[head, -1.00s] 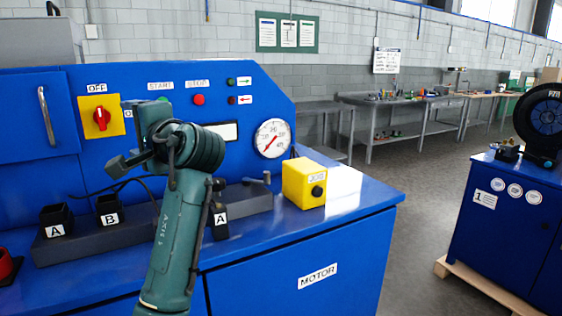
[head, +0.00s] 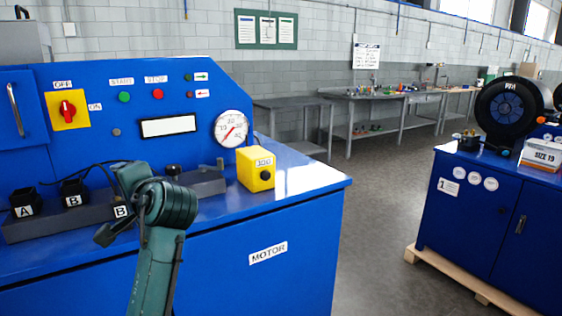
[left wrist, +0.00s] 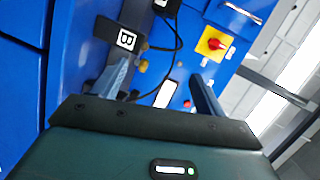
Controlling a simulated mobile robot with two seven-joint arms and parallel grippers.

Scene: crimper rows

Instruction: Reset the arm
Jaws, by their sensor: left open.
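My left arm (head: 158,235), green, rises from the bottom of the head view in front of the blue motor bench. Its gripper is hard to make out there. In the left wrist view my left gripper (left wrist: 160,88) is open, its two fingers apart, with no object visibly held. A black block labelled B (left wrist: 126,40) shows beyond the left finger, apparently not gripped. In the head view, black pieces labelled A (head: 25,207) and B (head: 73,195) stand on a grey rail (head: 40,228). Another B label (head: 121,211) shows beside my wrist. My right gripper is out of view.
The bench panel carries a red rotary switch (head: 67,109), a green button (head: 124,97), a red button (head: 157,94) and a gauge (head: 231,129). A yellow box (head: 255,169) stands at the bench's right. Open floor (head: 375,190) separates it from another blue cabinet (head: 470,215).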

